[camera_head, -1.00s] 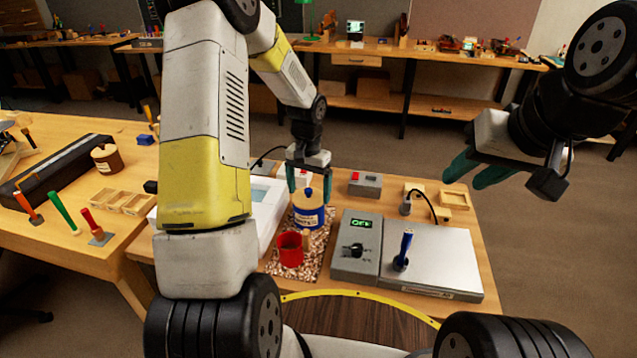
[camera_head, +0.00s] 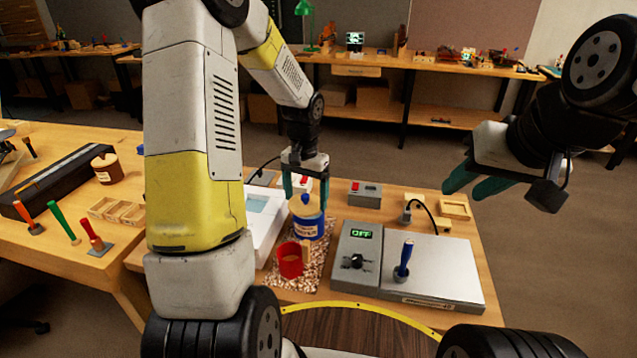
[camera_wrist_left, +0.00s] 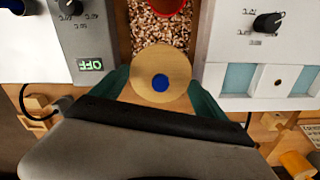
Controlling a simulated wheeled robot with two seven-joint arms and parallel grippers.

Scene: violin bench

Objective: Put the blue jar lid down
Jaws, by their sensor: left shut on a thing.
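The blue jar (camera_head: 309,230) stands on the speckled mat (camera_head: 304,283) behind a red mug (camera_head: 289,262). Its lid is a round wooden disc with a blue knob (camera_head: 305,207). In the left wrist view the lid (camera_wrist_left: 160,64) lies between the fingers and hides the jar below. My left gripper (camera_head: 305,192) comes from above and is shut on the lid, one finger on each side. The lid is at the jar's mouth; I cannot tell whether there is a gap. My right gripper (camera_head: 470,188) is open and empty, in the air at the right.
A grey hotplate box (camera_head: 440,270) with a blue-handled tool (camera_head: 404,262) is right of the mat. A white device (camera_head: 262,228) is left of it. A small grey box with a red switch (camera_head: 365,193) stands behind. Little free room surrounds the jar.

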